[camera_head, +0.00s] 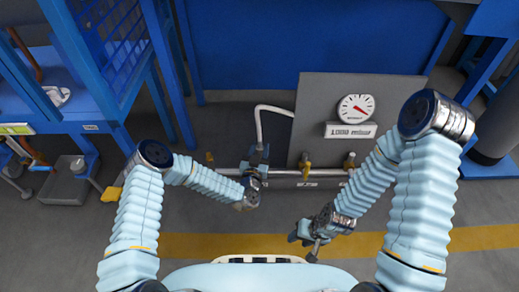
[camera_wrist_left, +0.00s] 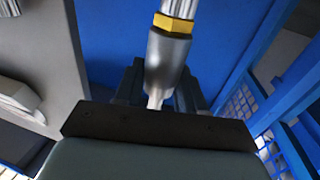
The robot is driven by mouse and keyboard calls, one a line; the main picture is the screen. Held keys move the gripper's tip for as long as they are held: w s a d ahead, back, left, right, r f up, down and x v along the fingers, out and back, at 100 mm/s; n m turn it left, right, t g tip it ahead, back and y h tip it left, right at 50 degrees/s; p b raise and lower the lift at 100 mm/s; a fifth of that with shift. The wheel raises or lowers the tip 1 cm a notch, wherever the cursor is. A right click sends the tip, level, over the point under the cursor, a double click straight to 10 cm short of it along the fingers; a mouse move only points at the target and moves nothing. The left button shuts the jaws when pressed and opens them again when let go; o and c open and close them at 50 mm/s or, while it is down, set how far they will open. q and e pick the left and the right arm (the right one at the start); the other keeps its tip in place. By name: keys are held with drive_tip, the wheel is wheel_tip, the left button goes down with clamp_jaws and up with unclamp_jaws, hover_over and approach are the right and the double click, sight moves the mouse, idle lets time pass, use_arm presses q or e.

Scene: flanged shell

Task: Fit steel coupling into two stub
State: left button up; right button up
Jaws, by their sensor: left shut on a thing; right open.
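My left gripper (camera_head: 259,155) is shut on the steel coupling, at the lower end of a pale hose (camera_head: 259,122). In the left wrist view the grey coupling (camera_wrist_left: 167,62) stands between the dark fingers (camera_wrist_left: 158,95), with a brass hex nut (camera_wrist_left: 174,23) and braided hose above it. The coupling's lower tip is partly hidden by the gripper body. Brass-coloured stubs stand along a horizontal pipe (camera_head: 285,173): one at the middle (camera_head: 306,164), one at the right (camera_head: 349,160), one at the left (camera_head: 210,158). My right gripper (camera_head: 303,240) is open and empty, low at the front.
A grey panel (camera_head: 313,100) behind the pipe carries a round gauge (camera_head: 356,108) and a sign reading about 1.000 mbar (camera_head: 351,130). Blue frames stand left (camera_head: 60,60) and right. A yellow floor stripe (camera_head: 200,244) crosses the front. A grey box (camera_head: 66,186) sits at left.

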use_arm(q)
drive_tip(key=o, duration=1.2)
drive_tip(key=shift+s, duration=0.25)
drive_tip(key=p+v, duration=0.1)
drive_tip(key=v, duration=1.2)
drive_tip(key=shift+s+a+p, duration=0.1)
drive_tip(key=shift+s+p, duration=0.1)
drive_tip(key=shift+p, duration=0.1)
